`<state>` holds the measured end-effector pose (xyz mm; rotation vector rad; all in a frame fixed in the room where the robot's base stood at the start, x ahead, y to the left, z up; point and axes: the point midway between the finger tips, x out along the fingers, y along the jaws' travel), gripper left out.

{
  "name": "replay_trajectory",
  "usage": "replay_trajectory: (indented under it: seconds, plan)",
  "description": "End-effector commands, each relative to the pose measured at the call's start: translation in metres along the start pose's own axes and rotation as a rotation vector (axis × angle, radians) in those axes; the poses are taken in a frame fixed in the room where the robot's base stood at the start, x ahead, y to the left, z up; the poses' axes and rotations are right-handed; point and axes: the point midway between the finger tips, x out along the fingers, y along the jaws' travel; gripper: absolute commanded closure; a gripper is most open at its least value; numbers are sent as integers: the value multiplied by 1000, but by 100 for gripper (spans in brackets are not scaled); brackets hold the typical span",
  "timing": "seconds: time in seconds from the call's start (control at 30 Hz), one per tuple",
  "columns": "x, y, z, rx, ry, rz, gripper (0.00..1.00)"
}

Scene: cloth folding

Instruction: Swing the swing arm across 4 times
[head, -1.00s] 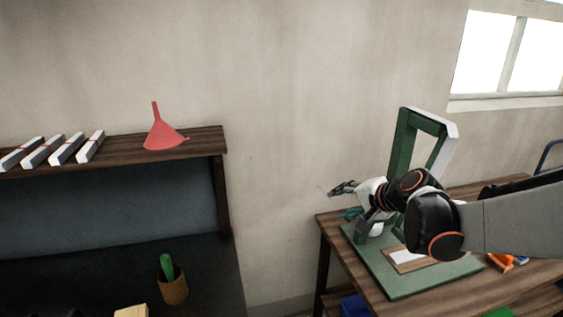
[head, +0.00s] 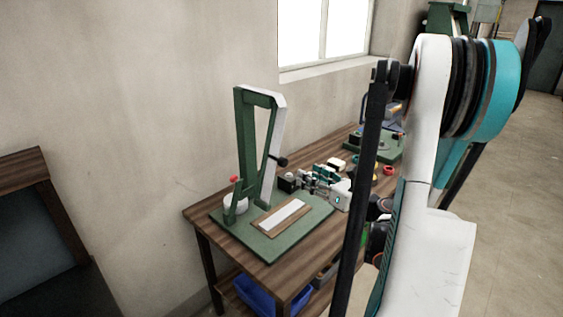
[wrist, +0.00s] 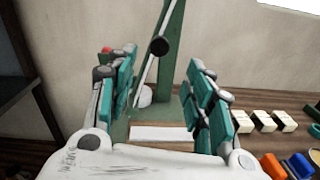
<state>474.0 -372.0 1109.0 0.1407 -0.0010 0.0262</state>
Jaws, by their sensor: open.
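A green frame (head: 243,130) with a white back stands on a green base board (head: 272,250) on the wooden table. A thin slanted bar, apparently the swing arm (head: 269,145), hangs within the frame, with a black knob (head: 280,161) toward its right side. In the wrist view, the black knob (wrist: 159,46) shows ahead, between the fingers, with the slanted bar behind it. My gripper (head: 308,181) is to the right of the frame, above the board, with teal finger pads. In the wrist view my gripper (wrist: 163,75) is open and empty, apart from the knob.
A white strip on a wooden block (head: 282,216) lies on the board. A red-tipped lever (head: 234,181) and a white cylinder (head: 236,204) stand at its left. Pale blocks (wrist: 264,121) lie right of my gripper. A blue bin (head: 256,296) sits below the table.

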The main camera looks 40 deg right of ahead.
Motion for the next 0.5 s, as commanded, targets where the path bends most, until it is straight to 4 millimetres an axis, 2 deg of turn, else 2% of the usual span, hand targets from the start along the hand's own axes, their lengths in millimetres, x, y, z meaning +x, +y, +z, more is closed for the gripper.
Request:
replay_trajectory:
  seconds: [0.5]
  plan:
    - [95, 1, -2, -4, 3, 3, 53]
